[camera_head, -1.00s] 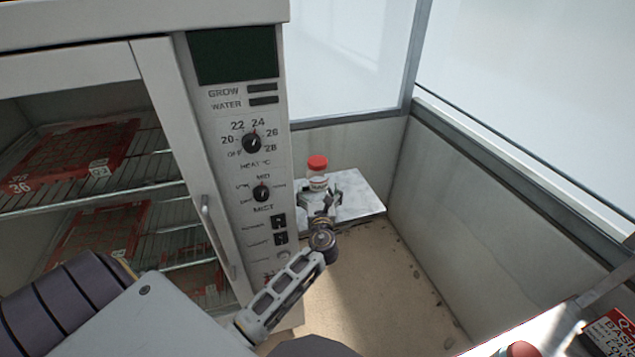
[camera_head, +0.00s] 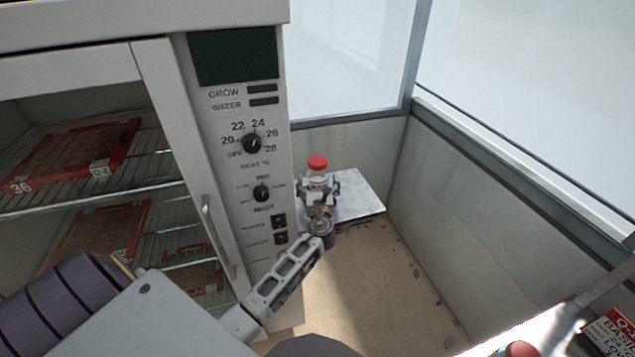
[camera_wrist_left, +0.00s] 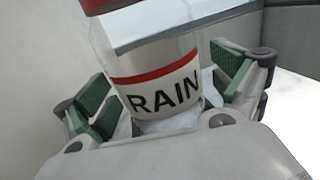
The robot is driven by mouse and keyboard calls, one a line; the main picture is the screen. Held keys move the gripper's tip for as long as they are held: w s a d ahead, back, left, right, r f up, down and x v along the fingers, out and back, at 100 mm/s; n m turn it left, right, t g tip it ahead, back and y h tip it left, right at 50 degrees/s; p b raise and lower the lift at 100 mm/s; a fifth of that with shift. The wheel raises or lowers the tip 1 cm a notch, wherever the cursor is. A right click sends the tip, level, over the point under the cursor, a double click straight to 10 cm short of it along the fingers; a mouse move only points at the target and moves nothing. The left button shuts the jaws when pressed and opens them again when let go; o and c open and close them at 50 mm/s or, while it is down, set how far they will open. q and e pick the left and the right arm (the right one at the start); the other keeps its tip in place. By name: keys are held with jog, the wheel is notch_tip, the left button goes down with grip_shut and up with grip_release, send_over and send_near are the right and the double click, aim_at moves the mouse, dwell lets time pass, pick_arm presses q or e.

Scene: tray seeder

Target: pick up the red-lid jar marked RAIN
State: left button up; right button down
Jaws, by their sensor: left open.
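The red-lid jar (camera_head: 317,168) stands upright on a small white marbled shelf (camera_head: 358,196) in the corner beside the cabinet. In the left wrist view the jar (camera_wrist_left: 160,82) is close, with a red-striped label reading RAIN and its red lid cut off at the top. My left gripper (camera_head: 319,187) is at the jar, its fingers one on each side of it. In the left wrist view the left gripper (camera_wrist_left: 162,95) is open, its green pads apart from the jar. The jar's lower part is hidden by the gripper in the head view. My right gripper is out of view.
A tall cabinet with a control panel (camera_head: 240,180) stands close to the left of the shelf. A wall (camera_head: 490,230) and windows rise at the right. A red-topped object (camera_head: 521,349) is at the bottom right.

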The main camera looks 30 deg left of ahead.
aim_at(317, 161)
pick_arm(q)
jog(key=c, duration=1.1)
jog(key=shift+r, duration=0.15)
jog(key=shift+c, duration=0.2)
jog(key=shift+r, duration=0.55)
notch_tip(317, 161, up, 8)
jog(key=shift+f+p, duration=0.15)
jog(key=shift+p, duration=0.75)
jog(key=shift+r, duration=0.45)
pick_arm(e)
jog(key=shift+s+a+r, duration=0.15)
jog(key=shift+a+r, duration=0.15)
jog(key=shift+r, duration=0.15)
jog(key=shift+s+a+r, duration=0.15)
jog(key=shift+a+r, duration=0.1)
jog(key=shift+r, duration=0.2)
